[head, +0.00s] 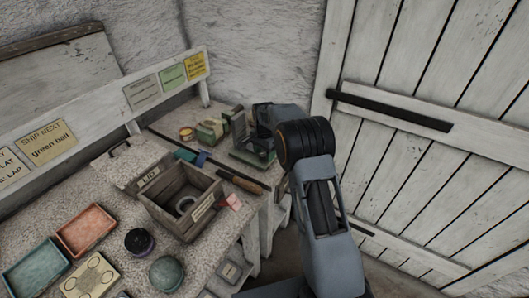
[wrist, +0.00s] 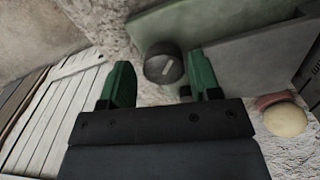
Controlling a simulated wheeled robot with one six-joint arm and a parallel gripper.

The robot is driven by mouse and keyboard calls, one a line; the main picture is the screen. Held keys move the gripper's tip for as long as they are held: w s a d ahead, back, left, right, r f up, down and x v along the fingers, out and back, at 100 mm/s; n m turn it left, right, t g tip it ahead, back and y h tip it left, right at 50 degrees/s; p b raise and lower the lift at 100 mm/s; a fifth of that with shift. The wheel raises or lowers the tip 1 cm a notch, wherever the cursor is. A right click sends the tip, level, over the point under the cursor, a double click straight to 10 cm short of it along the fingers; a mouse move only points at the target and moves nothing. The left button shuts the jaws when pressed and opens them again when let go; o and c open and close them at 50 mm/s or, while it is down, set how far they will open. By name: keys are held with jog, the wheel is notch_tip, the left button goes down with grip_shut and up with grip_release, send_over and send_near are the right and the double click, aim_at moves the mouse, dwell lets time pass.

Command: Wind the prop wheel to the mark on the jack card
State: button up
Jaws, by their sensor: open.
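A dark round knob with a pale pointer line, which looks like the prop wheel (wrist: 163,66), sits on a green-grey body (wrist: 215,30) in the wrist view. My gripper (wrist: 160,62) is open, its two green fingers on either side of the wheel in the picture. The right finger looks nearer to it; neither clearly touches. In the head view a green device (head: 252,157) stands at the bench's far right end, and my arm hides the wheel and most of my gripper. Small grey, green and yellow cards (head: 194,67) hang on the back rail; their writing is too small to read.
An open wooden box (head: 168,218) stands mid-bench, with a long dark rod with a wooden handle (head: 243,182) behind it. A plank door (head: 430,150) is at right.

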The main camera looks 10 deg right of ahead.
aim_at(264, 154)
notch_tip(264, 154, up, 8)
jog(key=p, duration=0.4)
jog(key=shift+f, duration=0.1)
